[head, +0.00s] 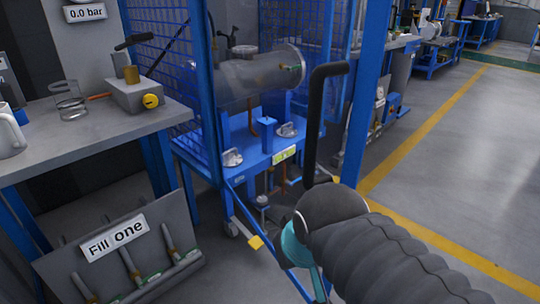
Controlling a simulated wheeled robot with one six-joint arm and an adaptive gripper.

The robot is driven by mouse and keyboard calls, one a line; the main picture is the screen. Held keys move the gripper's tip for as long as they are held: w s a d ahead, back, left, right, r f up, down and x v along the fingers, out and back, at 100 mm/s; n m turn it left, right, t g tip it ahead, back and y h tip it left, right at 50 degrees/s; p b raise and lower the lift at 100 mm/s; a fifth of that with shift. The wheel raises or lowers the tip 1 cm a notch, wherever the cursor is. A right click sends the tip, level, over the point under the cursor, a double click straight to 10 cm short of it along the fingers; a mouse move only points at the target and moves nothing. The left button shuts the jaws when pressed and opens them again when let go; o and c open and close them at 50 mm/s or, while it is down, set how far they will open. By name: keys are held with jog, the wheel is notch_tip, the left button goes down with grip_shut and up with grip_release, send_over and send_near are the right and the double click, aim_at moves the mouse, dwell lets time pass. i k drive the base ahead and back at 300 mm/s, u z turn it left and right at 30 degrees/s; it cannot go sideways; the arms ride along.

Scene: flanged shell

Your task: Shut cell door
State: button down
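The cell is a blue frame with blue wire mesh (165,45), and its front stands open between a left post (205,95) and a thick right post (367,90). I cannot tell for sure which part is the door leaf. A large black bent handle (317,120) stands upright in front of the right post. Inside, a grey flanged shell (250,78) lies level above a blue trolley (245,148).
A bench (80,140) with a mug (10,132), a valve block (135,92) and a gauge panel stands at left. A "Fill one" rack (118,238) is below. Open floor (460,160) lies right.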

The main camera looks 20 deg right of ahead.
aim_at(378, 12)
jog(key=u, duration=0.75)
jog(key=k, duration=1.1)
jog(key=z, duration=0.5)
